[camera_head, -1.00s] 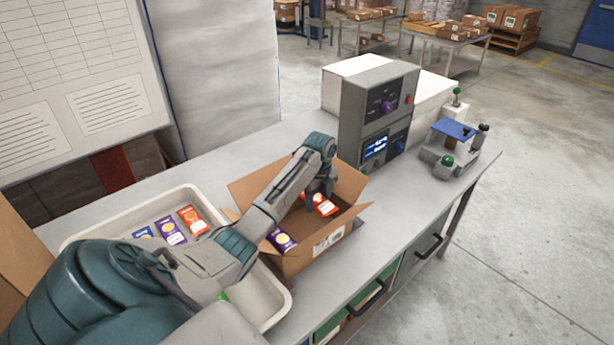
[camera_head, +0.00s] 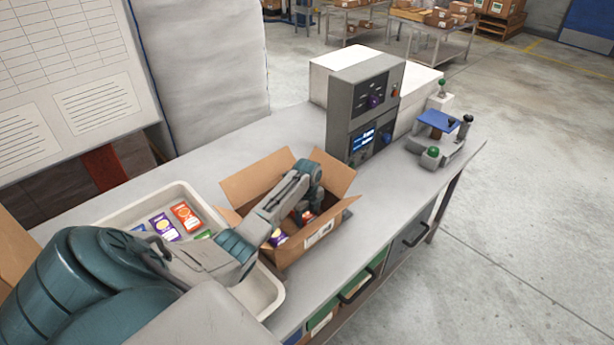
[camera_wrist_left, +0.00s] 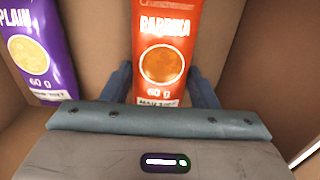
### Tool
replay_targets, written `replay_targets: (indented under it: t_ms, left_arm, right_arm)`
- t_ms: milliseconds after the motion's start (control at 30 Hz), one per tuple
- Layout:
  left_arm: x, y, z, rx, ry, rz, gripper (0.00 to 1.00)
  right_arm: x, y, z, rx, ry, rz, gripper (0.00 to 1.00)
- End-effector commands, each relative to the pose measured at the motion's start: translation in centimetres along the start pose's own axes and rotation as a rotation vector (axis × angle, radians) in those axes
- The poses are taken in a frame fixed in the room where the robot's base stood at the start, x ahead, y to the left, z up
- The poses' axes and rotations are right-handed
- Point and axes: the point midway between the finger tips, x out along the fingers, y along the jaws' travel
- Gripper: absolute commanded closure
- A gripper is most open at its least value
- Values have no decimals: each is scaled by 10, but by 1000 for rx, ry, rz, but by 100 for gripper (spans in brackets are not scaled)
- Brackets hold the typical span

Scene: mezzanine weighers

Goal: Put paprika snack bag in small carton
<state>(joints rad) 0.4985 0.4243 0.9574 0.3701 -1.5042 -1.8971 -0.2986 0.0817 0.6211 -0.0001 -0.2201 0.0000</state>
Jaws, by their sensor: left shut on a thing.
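The paprika snack bag, red-orange with a round chip picture, stands upright between my left gripper's fingers in the left wrist view (camera_wrist_left: 163,45). In the head view only a bit of its red (camera_head: 308,216) shows inside the small carton (camera_head: 290,254). My left gripper (camera_head: 308,207) reaches down into the open carton and is shut on the bag; its blue-grey fingers (camera_wrist_left: 163,88) flank the bag's lower end. Whether the bag touches the carton floor is hidden. A purple plain bag (camera_wrist_left: 40,50) is in the carton to the left. My right gripper is not in view.
A pale tray (camera_head: 268,297) with several snack bags stands left of the carton, partly behind my arm. A grey weigher (camera_head: 365,110) stands behind the carton, and a blue-topped device (camera_head: 438,122) is at the right. The carton's flaps stand open.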

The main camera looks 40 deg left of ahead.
Motion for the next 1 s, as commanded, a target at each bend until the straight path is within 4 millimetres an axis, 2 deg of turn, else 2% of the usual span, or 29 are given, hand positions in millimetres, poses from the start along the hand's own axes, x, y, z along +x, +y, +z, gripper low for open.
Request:
replay_targets:
  t_ms: [200,233,300,333,567,733,867,1000]
  left_arm:
    - [4,0,0,0,0,0,69]
    - [2,0,0,0,0,0,40]
    - [2,0,0,0,0,0,27]
    - [2,0,0,0,0,0,24]
    - [2,0,0,0,0,0,24]
    - [-6,-1,1,0,-2,-2,24]
    - [-25,0,2,0,-4,-3,24]
    - [-55,-1,2,0,-4,-4,24]
  right_arm:
    - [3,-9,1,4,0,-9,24]
    - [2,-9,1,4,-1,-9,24]
    - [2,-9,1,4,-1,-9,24]
    - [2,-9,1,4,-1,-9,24]
    - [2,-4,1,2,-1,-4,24]
    - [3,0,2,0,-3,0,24]
    - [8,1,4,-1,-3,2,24]
    - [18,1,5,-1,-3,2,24]
